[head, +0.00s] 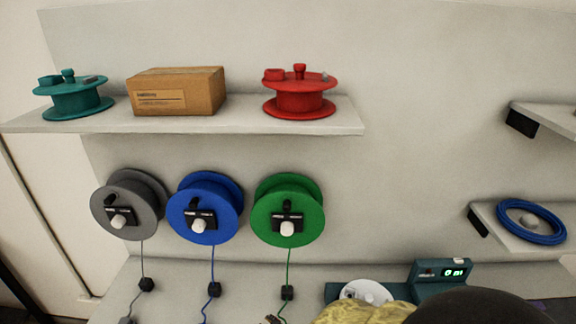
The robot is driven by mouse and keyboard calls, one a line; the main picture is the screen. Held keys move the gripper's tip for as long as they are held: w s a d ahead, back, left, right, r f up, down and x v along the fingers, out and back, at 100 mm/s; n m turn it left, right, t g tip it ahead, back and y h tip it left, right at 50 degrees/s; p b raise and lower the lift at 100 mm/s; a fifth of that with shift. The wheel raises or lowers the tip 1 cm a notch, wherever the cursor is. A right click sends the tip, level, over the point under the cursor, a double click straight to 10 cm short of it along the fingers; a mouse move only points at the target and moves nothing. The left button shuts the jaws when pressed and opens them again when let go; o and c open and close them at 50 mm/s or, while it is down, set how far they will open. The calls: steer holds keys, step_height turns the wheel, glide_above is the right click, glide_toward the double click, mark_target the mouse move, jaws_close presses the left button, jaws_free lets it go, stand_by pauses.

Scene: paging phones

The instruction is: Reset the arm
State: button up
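My gripper does not show in the head view, so I cannot see its fingers or whether it holds anything. A dark rounded shape at the bottom right edge may be part of my arm, but I cannot tell. It hides part of the counter and the front of the teal device (441,272), which has a lit green display. A crumpled yellow thing (362,313) is cut off by the bottom edge beside it.
Grey (131,204), blue (205,208) and green (288,210) reels hang on the wall, their cords reaching down. The shelf (235,128) above holds a teal reel (74,98), a cardboard box (176,91) and a red reel (299,97). A blue coil (531,222) lies on the right shelf.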

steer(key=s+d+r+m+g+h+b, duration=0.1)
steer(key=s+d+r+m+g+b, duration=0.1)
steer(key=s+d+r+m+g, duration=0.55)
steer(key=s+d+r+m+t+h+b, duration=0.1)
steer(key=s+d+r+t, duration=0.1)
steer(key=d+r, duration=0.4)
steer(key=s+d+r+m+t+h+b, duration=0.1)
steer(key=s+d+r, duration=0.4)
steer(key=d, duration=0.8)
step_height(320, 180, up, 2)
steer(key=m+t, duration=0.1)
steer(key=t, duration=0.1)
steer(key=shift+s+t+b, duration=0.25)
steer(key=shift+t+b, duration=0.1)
steer(key=shift+b, duration=0.05)
